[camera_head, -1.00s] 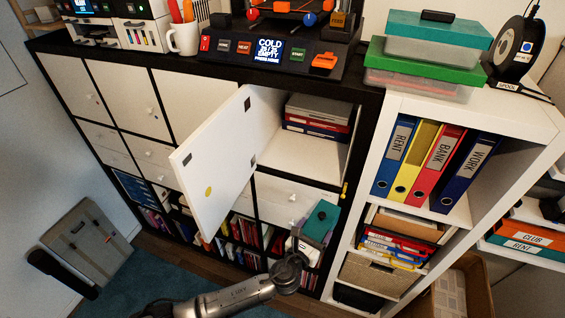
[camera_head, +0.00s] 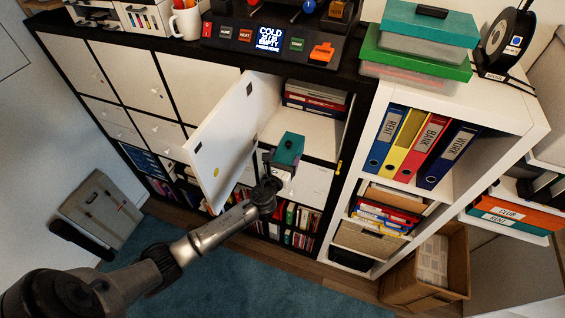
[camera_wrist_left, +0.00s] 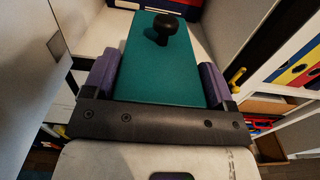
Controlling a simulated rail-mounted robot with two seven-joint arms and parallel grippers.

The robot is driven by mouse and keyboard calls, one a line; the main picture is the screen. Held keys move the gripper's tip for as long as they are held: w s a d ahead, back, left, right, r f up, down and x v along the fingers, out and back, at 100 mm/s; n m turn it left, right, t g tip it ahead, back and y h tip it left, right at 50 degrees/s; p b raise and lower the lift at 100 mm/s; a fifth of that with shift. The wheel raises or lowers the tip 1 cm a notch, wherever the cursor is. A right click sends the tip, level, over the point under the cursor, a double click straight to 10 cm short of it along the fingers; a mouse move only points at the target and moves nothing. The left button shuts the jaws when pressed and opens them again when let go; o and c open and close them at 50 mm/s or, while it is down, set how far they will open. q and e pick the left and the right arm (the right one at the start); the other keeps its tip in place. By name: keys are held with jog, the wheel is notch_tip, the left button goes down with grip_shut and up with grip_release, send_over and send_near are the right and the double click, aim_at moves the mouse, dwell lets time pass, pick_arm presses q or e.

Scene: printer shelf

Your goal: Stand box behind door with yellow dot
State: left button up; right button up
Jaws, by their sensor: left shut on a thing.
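The door with the yellow dot (camera_head: 222,140) stands swung open, its dot low on the face. The compartment behind it (camera_head: 308,138) is open, with stacked flat boxes at its back. My left gripper (camera_head: 279,172) is shut on a teal-topped box with a black knob (camera_head: 289,147) at the compartment's front opening. In the left wrist view the teal top (camera_wrist_left: 170,70) lies between the two purple finger pads, and the compartment floor shows around it. I cannot tell whether the box touches the floor. My right gripper is not in view.
The stack of flat boxes (camera_head: 315,98) fills the compartment's rear. The open door is close on the left of my arm. A white shelf with binders (camera_head: 422,145) stands at the right. A yellow latch (camera_wrist_left: 236,77) sits on the compartment's right edge.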

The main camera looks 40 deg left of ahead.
aim_at(296, 136)
pick_arm(q)
jog(key=shift+b+x, duration=1.35)
jog(key=shift+x, duration=1.6)
jog(key=shift+b+x, duration=0.75)
jog(key=shift+x, duration=0.5)
jog(key=shift+f+b+x, duration=0.15)
jog(key=shift+b+x, duration=0.4)
jog(key=shift+x, duration=0.25)
jog(key=shift+f+b+x, duration=0.1)
jog(key=shift+b+x, duration=0.4)
jog(key=shift+x, duration=0.3)
jog(key=shift+b+x, duration=0.95)
jog(key=shift+x, duration=0.3)
jog(key=w+b, duration=0.1)
jog(key=w+a+f+b, duration=0.1)
jog(key=shift+w+b, duration=0.3)
jog(key=shift+w, duration=0.05)
jog(key=shift+w+a+b, duration=0.2)
jog(key=shift+w+b, duration=0.25)
jog(key=shift+w, duration=0.05)
jog(key=shift+f, duration=0.1)
jog(key=shift+f+b, duration=0.3)
